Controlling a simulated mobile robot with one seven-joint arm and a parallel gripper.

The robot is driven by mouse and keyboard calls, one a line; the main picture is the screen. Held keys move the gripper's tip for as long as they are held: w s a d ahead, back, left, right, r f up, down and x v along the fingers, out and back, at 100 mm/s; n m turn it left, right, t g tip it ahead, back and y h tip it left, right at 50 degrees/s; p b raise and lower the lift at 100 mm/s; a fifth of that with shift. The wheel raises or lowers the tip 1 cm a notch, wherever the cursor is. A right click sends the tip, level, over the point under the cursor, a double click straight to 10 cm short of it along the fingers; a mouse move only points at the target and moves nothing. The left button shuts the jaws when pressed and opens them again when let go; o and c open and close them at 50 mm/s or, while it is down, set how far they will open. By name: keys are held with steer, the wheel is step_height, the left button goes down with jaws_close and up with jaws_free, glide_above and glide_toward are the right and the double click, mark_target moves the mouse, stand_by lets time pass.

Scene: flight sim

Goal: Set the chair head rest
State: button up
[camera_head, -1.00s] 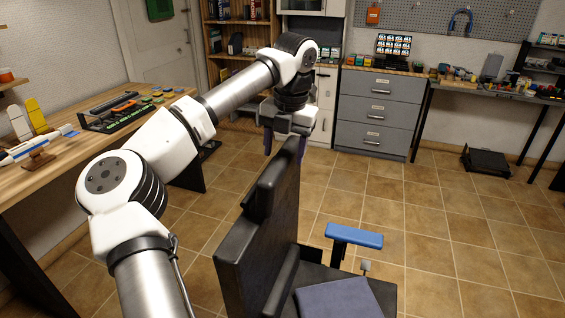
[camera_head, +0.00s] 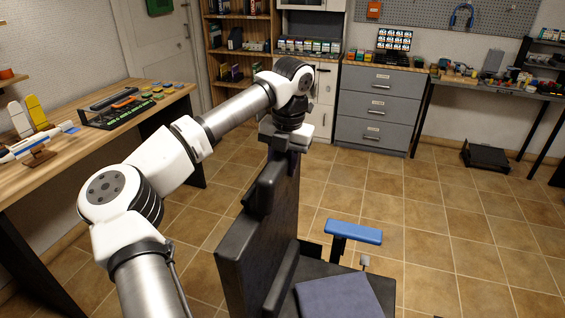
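The black chair stands in the lower middle, its tall backrest (camera_head: 240,255) seen nearly edge-on. A dark padded head rest (camera_head: 266,188) sits at the top of the backrest. My gripper (camera_head: 287,141) points down at the far upper end of the head rest, touching it or very close to it. Its fingers are hidden or merge with the dark head rest, so I cannot tell whether they are open or closed on it.
The chair has a blue armrest (camera_head: 353,232) and a dark blue-grey pad (camera_head: 340,299) on its seat. A wooden workbench (camera_head: 60,165) stands at left. Grey drawers (camera_head: 374,108) and a dark worktable (camera_head: 490,88) line the back. The tiled floor at right is mostly clear.

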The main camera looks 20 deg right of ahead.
jaws_close()
steer(key=shift+w+a+r+g+h+p, duration=0.2)
steer(key=shift+a+r+g+h+p, duration=0.15)
steer(key=shift+h, duration=0.25)
steer(key=shift+d, duration=0.1)
steer(key=o, duration=1)
jaws_free()
step_height(320, 180, up, 14)
steer(key=shift+w+f+b, duration=0.1)
steer(key=shift+f+b, duration=0.05)
steer(key=shift+b, duration=0.8)
